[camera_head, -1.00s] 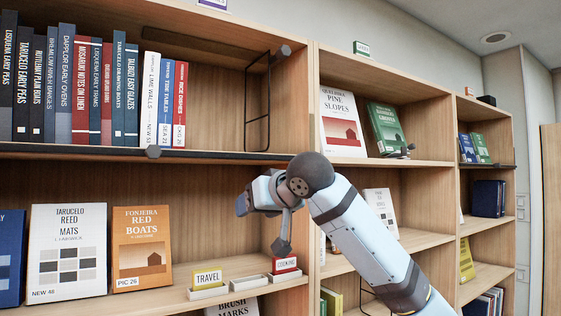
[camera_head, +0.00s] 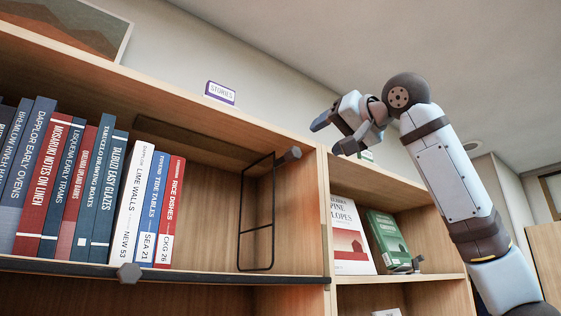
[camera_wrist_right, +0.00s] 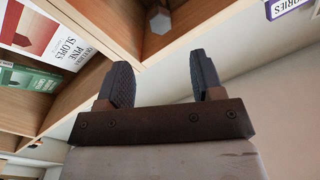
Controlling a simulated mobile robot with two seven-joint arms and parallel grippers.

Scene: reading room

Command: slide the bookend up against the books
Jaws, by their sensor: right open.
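The bookend is a black wire frame (camera_head: 257,225) with a grey knob (camera_head: 292,154) at its top right. It stands on the upper shelf, apart from the row of books, with a bare gap between. The nearest book is the red Rice Dishes (camera_head: 170,210), beside a blue and a white one; the books stand upright to slightly leaning. My right gripper (camera_head: 325,137) is open and empty, raised near the bookcase top, right of the bookend. In the right wrist view its two dark fingers (camera_wrist_right: 162,80) are apart with nothing between them. My left gripper is out of view.
A dark rail with a grey knob (camera_head: 130,273) runs along the shelf front. A bookcase upright (camera_head: 325,215) stands right of the bookend. Pine Slopes (camera_head: 350,238) and a green book (camera_head: 389,241) face out in the right bay. A Stories sign (camera_head: 220,93) stands on top.

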